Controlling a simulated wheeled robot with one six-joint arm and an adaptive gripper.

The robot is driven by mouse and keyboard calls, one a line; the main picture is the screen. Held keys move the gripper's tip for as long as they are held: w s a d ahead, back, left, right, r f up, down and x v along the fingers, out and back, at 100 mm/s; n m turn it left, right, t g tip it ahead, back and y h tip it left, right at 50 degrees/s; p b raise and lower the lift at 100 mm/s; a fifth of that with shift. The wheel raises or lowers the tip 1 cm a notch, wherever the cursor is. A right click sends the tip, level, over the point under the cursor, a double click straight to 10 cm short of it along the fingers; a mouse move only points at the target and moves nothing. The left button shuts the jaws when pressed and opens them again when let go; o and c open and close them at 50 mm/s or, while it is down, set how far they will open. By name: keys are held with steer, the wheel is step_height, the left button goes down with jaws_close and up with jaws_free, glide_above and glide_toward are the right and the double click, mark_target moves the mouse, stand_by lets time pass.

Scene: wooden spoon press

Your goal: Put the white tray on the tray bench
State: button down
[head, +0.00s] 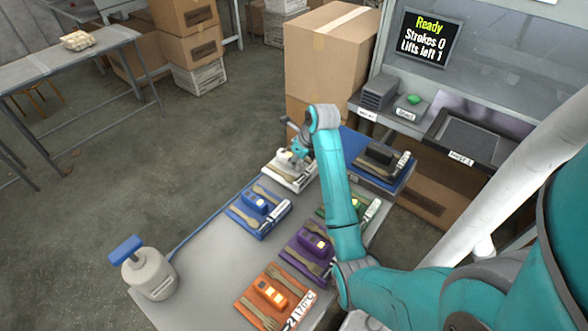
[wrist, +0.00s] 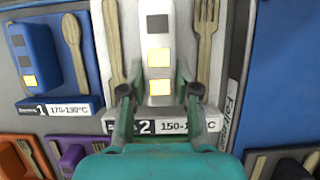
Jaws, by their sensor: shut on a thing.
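The white tray (head: 284,181) is at the far end of the grey table in the head view. In the wrist view the white tray (wrist: 147,110) fills the middle. It carries a wooden spoon, a wooden fork and a white block (wrist: 159,30) with lit yellow squares. Its front label reads 2 and 150. My gripper (wrist: 160,95) is shut on the white block, one finger on each side; it also shows above the tray in the head view (head: 297,155). I cannot tell whether the tray touches the table. No bench bears a readable tray bench label.
The grey table (head: 205,270) also holds blue (head: 259,211), purple (head: 306,254), orange (head: 273,299) and partly hidden green trays. Another bench (head: 65,72) stands far left. Boxes (head: 328,60) stand behind.

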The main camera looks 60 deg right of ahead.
mark_target(296, 168)
steer(key=shift+f, duration=2.1)
steer(key=shift+f, duration=0.1)
steer(key=c, duration=0.8)
jaws_free()
steer(key=shift+c, duration=0.2)
